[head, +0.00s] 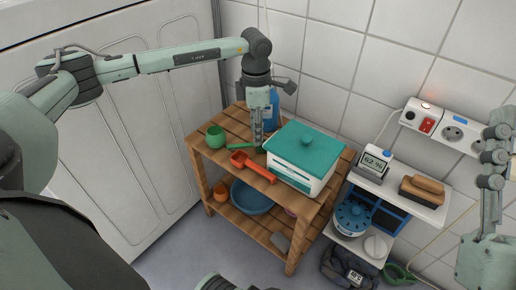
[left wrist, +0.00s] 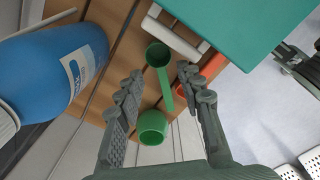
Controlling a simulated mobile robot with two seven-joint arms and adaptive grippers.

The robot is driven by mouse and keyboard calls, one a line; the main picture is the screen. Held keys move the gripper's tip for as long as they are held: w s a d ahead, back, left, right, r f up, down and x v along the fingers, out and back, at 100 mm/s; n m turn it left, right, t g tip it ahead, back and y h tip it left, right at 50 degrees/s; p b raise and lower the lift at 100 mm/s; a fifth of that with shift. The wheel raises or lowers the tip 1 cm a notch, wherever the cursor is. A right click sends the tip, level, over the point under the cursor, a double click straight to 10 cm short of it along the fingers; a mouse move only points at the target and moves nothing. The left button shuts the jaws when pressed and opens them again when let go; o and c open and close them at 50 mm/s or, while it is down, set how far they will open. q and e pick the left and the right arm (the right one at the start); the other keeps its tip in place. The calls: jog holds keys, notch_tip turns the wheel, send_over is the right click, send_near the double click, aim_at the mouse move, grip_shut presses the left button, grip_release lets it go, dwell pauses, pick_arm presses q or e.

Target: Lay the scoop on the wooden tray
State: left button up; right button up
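A green scoop (head: 240,147) lies on the slatted wooden top of a stand, its bowl partly hidden behind my gripper. In the left wrist view the scoop (left wrist: 158,56) shows whole, its handle running between my fingers. My left gripper (head: 257,142) points down over the scoop; the left wrist view shows its fingers (left wrist: 162,92) spread apart with clear gaps to the handle. No wooden tray stands out apart from the slatted top (head: 193,139). Parts of my right arm show at the right edge; its finger state is unclear.
A green cup (head: 215,137) stands left of the scoops. A white box with a teal lid (head: 308,147) stands close on the right, a blue bottle (head: 273,108) behind. A blue basin (head: 251,199) is on the lower shelf. A white shelf (head: 408,192) with a brush stands further right.

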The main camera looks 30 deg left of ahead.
aim_at(259, 149)
pick_arm(q)
notch_tip(259, 149, down, 4)
jog(key=shift+s+r, duration=0.1)
jog(key=c, duration=0.7)
